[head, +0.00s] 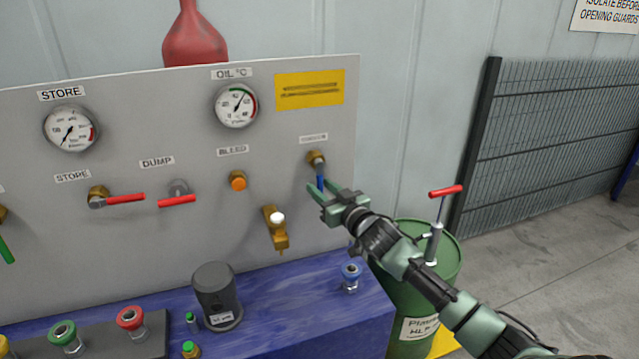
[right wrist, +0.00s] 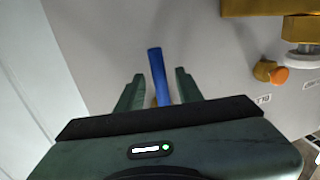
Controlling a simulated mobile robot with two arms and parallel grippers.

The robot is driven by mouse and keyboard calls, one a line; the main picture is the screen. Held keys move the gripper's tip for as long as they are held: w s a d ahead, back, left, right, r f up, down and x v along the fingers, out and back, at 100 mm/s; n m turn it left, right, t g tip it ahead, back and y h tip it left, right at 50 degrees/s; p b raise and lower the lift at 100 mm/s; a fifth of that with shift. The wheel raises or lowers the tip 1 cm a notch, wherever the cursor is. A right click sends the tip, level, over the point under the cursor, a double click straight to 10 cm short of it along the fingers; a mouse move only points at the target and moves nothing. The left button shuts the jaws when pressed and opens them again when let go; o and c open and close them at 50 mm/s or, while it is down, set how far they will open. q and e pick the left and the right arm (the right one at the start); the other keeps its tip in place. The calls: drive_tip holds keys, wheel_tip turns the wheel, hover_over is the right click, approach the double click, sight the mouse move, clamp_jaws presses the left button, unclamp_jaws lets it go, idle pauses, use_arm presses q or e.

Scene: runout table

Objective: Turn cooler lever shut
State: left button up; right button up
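The cooler lever (head: 320,183) has a blue handle hanging down from a brass valve (head: 316,158) at the right of the grey panel, under a small label too blurred to read. My right gripper (head: 324,189) is at the lever with its fingers apart. In the right wrist view the blue handle (right wrist: 158,75) stands between the two open fingers of the gripper (right wrist: 157,88), with a gap visible on both sides. My left gripper is not in view.
Red-handled store (head: 125,199) and dump (head: 177,201) levers are further left. A green drum (head: 448,262) with a red-handled pump stands at right. A blue bench (head: 285,300) lies below.

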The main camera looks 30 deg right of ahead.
drive_tip(key=shift+w, duration=0.7)
clamp_jaws()
idle(1.0)
